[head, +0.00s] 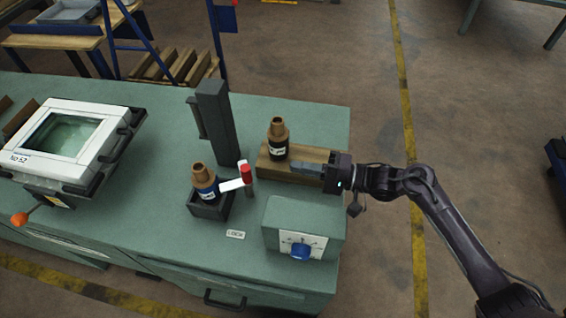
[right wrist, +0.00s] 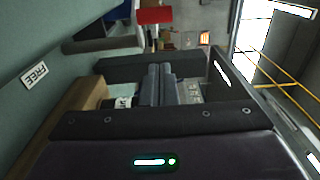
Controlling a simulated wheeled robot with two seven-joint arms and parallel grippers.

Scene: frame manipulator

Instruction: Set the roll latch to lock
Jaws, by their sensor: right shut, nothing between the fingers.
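A white lever with a red grip (head: 246,174), which looks like the roll latch, stands at the foot of a dark post (head: 216,122) on the green bench. The red grip also shows at the top of the right wrist view (right wrist: 155,15). A small plate (head: 236,234) in front seems to read LOCK. A FREE plate (right wrist: 37,75) shows in the right wrist view. My right gripper (head: 296,168) is shut and empty, right of the red grip and apart from it. My left gripper is out of view.
A second brown bottle (head: 278,140) stands by a wooden block (head: 268,172), close to my right gripper. A green box (head: 322,218) with a blue knob (head: 300,252) sits at the front right. A white-framed unit (head: 62,145) with an orange knob is at the left.

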